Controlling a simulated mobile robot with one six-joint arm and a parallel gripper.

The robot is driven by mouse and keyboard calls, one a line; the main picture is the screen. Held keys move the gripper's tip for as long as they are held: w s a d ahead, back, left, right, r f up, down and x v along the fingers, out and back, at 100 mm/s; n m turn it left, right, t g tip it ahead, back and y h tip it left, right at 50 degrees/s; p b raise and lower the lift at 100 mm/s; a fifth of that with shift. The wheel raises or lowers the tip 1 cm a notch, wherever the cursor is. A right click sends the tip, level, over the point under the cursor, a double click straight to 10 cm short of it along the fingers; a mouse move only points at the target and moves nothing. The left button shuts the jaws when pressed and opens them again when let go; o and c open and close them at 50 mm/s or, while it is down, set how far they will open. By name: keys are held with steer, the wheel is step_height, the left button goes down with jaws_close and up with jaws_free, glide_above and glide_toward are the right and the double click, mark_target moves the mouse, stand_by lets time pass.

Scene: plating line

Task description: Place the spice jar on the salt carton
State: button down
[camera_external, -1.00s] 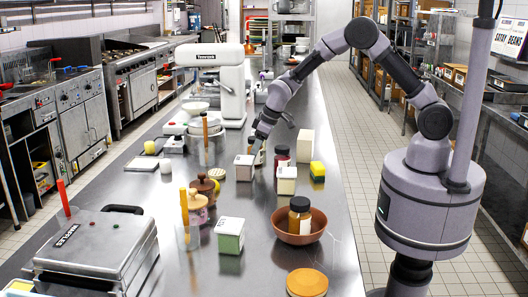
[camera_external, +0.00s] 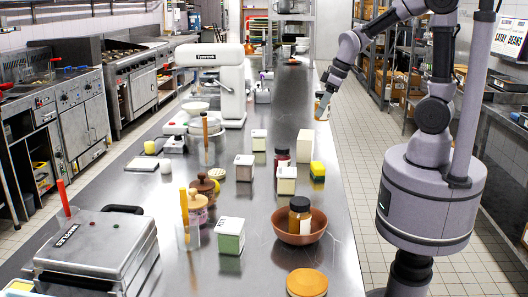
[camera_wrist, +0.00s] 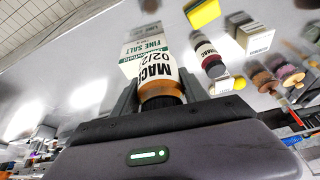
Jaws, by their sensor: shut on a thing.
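The spice jar (camera_wrist: 160,84), with an orange-brown body, a white label reading MACE and a dark lid, is between the fingers of my gripper (camera_wrist: 158,102). The gripper is shut on it. In the external view my gripper (camera_external: 323,103) holds the jar in the air, above and slightly right of a tall cream carton. That carton (camera_external: 305,147) stands upright on the counter. In the wrist view the FINE SALT carton (camera_wrist: 144,42) shows beyond the jar, partly hidden by it. The jar is apart from the carton in the external view.
Further cartons (camera_external: 244,168) (camera_external: 259,140) stand left. A brown bowl (camera_external: 311,236) holds another jar. The counter's right edge is close.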

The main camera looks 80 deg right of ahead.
steer(key=s+a+f, duration=0.1)
steer(key=s+a, duration=0.1)
steer(key=s, duration=0.7)
steer(key=p, duration=0.1)
glide_toward(301, 134)
steer(key=shift+w+d+f, duration=0.1)
steer(key=shift+w+f, duration=0.15)
steer(key=shift+w, duration=0.5)
steer(key=shift+w+d+f+b, duration=0.15)
steer(key=shift+f+b, duration=0.85)
steer(key=shift+f, duration=1.05)
steer(key=c, duration=0.6)
jaws_free()
steer(key=shift+r, duration=0.1)
